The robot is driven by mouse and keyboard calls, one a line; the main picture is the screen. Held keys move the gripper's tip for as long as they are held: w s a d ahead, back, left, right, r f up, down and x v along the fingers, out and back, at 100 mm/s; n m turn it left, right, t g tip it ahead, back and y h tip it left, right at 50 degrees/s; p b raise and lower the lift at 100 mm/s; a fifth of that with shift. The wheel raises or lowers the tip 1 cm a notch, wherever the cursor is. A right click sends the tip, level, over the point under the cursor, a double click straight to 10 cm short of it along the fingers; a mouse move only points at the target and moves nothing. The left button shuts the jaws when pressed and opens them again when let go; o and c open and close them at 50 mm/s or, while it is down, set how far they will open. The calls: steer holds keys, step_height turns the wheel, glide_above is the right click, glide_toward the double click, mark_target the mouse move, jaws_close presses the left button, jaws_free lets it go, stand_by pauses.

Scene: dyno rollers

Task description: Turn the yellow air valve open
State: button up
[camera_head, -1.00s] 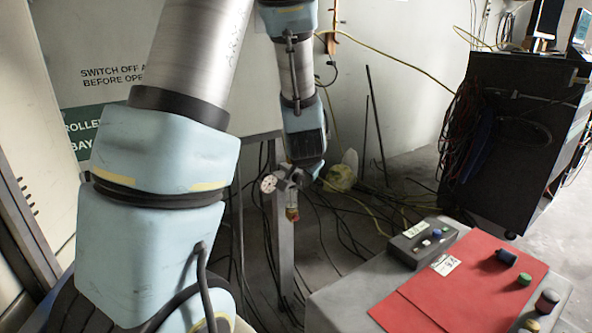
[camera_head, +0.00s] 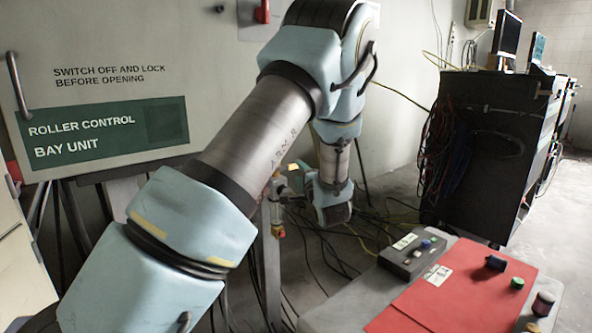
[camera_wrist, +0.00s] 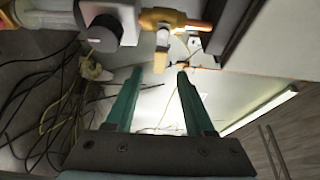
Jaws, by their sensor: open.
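The yellow air valve (camera_wrist: 165,18) shows at the top of the wrist view, on a horizontal line of fittings. Its short yellow lever (camera_wrist: 162,48) hangs down from the body. My gripper (camera_wrist: 160,76) is open, its two green fingers pointing towards the lever. The lever's lower end appears just beyond and between the fingertips; whether they touch it I cannot tell. Nothing is held.
A grey post (camera_head: 270,275) carries the fittings. A dark round knob (camera_wrist: 103,33) sits left of the valve. Loose cables (camera_head: 335,255) lie on the floor. A grey bench with a red panel (camera_head: 450,295) stands front right, and a black cabinet (camera_head: 485,150) behind it.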

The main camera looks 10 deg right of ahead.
steer(key=shift+w+a, duration=0.1)
steer(key=shift+w, duration=2)
jaws_close()
